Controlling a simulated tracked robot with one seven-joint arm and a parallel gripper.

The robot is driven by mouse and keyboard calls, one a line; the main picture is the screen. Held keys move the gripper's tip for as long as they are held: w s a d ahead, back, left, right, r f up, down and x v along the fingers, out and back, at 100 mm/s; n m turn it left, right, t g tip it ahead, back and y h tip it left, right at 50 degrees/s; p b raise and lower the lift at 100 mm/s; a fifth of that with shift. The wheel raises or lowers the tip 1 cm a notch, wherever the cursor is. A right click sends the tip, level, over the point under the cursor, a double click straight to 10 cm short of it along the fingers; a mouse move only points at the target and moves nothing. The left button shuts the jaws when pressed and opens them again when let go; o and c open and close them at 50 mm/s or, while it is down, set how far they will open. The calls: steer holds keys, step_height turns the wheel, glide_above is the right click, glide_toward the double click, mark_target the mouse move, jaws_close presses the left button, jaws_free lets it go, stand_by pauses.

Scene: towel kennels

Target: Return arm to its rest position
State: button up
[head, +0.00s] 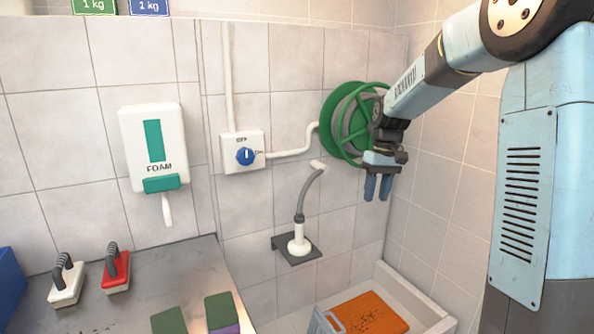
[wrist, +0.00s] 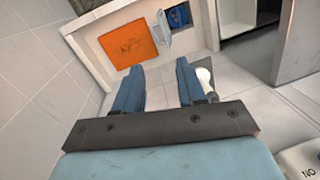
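My gripper (head: 377,188) hangs from my arm in front of the tiled wall, just below and right of the green hose reel (head: 340,125), with its fingers pointing down. In the wrist view my gripper (wrist: 159,65) shows two blue fingers standing apart with nothing between them. It is open and empty. My arm reaches out from the upper right of the head view. The fingers are above the low white-walled tray area and look clear of it.
A white nozzle (head: 299,240) stands in a dark wall bracket left of my gripper. A box with a blue knob (head: 245,156) and a foam dispenser (head: 155,150) hang further left. An orange perforated panel (head: 370,313) lies below. Red (head: 117,271) and white (head: 66,285) brushes rest on the counter.

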steer(key=s+r+m+t+h, duration=0.15)
steer(key=s+r, duration=0.25)
steer(key=s, duration=0.4)
steer(key=s+r+m+t, duration=0.15)
steer(key=s+r, duration=0.25)
steer(key=s, duration=0.4)
steer(key=s+d+t, duration=0.2)
steer(key=s+t, duration=0.1)
steer(key=s, duration=1.1)
steer(key=shift+f+m+t, duration=0.3)
steer(key=shift+f+m, duration=0.1)
steer(key=shift+f, duration=0.05)
